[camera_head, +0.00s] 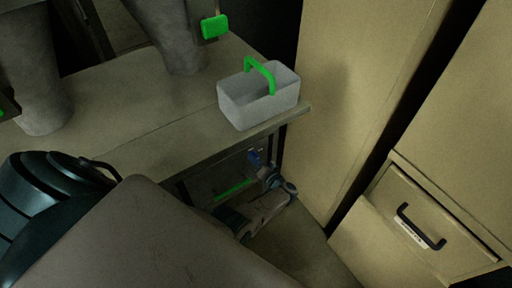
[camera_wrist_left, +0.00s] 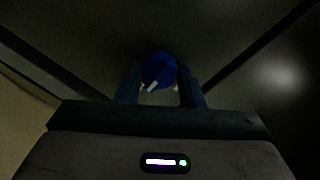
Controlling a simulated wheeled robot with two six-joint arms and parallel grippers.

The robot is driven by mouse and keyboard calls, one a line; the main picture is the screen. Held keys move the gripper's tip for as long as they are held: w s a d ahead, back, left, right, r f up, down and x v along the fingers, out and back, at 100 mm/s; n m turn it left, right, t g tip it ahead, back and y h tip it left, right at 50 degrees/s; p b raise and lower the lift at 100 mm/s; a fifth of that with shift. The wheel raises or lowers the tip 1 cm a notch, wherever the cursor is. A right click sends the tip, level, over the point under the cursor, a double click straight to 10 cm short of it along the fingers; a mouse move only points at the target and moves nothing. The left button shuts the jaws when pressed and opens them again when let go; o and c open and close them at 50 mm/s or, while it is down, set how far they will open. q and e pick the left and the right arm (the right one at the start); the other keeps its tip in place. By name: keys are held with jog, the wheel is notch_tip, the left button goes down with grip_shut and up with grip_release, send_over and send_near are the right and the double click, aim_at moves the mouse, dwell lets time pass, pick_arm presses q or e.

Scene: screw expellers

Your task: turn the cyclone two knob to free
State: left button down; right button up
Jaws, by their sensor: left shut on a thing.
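A round blue knob (camera_wrist_left: 160,68) with a white pointer mark sits between the two fingers of my left gripper (camera_wrist_left: 160,92) in the left wrist view. The mark points down and to the left in that picture. The fingers are shut on the knob's two sides. In the head view the blue knob (camera_head: 254,156) shows small on a dark panel under the worktop. My left gripper (camera_head: 260,164) reaches it there, low beneath the worktop's edge. The knob's label cannot be read. My right gripper is not in view.
A worktop (camera_head: 135,105) overhangs the panel. A grey bin (camera_head: 250,110) with a green handle (camera_head: 262,72) stands near its right corner. A green bar (camera_head: 234,190) shows on the panel. Beige cabinets (camera_head: 365,80) and a drawer handle (camera_head: 418,228) close off the right.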

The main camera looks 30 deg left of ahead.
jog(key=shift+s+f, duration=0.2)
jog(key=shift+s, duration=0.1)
pick_arm(q)
jog(key=c, duration=0.9)
grip_release()
jog(key=shift+c, duration=0.2)
jog(key=f+v, duration=0.1)
jog(key=v, duration=0.9)
jog(key=shift+s+d+r+p, duration=0.15)
jog(key=shift+d+r+p, duration=0.2)
jog(key=shift+r+p, duration=0.15)
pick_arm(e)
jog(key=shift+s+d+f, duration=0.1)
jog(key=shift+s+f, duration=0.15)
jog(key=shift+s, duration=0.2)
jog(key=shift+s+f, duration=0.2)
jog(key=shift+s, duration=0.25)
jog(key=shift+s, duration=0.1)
